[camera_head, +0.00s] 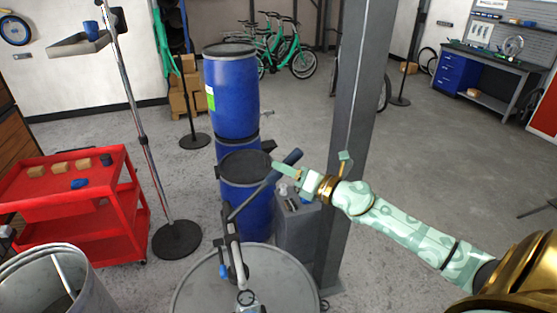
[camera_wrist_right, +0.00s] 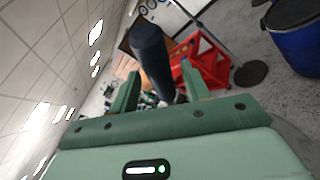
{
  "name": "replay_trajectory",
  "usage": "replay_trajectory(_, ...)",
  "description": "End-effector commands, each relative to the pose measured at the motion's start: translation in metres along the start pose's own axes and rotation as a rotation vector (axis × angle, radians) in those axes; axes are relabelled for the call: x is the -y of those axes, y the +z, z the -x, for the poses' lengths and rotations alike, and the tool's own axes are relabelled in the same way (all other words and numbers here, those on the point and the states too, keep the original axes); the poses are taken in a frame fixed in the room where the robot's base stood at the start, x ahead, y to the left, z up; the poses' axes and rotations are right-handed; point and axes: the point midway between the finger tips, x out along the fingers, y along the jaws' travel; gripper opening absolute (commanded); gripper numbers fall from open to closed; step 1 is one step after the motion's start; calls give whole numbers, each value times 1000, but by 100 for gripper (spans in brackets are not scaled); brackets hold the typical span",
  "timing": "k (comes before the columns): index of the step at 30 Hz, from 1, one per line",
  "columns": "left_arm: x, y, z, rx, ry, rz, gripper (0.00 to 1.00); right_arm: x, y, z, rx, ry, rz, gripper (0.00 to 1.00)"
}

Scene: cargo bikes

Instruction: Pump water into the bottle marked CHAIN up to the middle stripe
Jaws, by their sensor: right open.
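The hand pump (camera_head: 232,250) stands on a large round drum lid (camera_head: 190,290) in the head view. Its long lever slants up to the right and ends in a dark blue grip (camera_head: 292,157). My right gripper (camera_head: 312,163) is open beside this grip, coming from the right. In the right wrist view the grip (camera_wrist_right: 150,50) rises between the two green fingers (camera_wrist_right: 160,82); I cannot tell whether they touch it. Small items (camera_head: 288,199) sit on a grey box by the post; no CHAIN marking or stripe can be read. My left gripper is not in view.
Blue barrels (camera_head: 232,95) stand behind the pump. A grey post (camera_head: 345,130) rises close to my right gripper. A red cart (camera_head: 80,210) and a stand with a round base (camera_head: 177,240) are at left. The floor at right is mostly clear.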

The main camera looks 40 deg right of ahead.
Motion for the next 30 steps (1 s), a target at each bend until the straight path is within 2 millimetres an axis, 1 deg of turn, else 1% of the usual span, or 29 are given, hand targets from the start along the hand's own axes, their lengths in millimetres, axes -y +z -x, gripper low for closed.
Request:
replay_trajectory(1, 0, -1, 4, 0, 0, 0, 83, -2, 3, -9, 2, 2, 0, 47)
replay_trajectory(3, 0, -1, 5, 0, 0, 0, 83, -1, 2, -18, 4, 1, -1, 47)
replay_trajectory(6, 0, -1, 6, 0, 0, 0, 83, 0, 1, -26, 2, 0, 0, 47)
replay_trajectory(10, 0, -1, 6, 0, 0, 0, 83, 0, 0, -31, 0, 0, 0, 47)
replay_trajectory(16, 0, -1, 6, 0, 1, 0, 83, 0, -1, -31, 0, 0, 0, 47)
replay_trajectory(17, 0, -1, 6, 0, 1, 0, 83, 0, -1, -31, 0, 0, 0, 44)
replay_trajectory(18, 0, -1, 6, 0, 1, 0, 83, 0, -1, -31, 0, 0, 0, 33)
replay_trajectory(20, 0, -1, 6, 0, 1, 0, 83, 0, 0, -31, 0, 0, 0, 16)
replay_trajectory(21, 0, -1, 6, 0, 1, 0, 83, 0, 0, -31, 0, 0, 0, 5)
replay_trajectory(22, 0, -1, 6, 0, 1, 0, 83, 0, 0, -31, 0, 0, 0, 0)
replay_trajectory(26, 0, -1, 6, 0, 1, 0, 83, 1, -1, -31, 1, 0, -1, 0)
replay_trajectory(30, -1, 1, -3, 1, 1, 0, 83, 5, -3, -29, 8, 6, -12, 0)
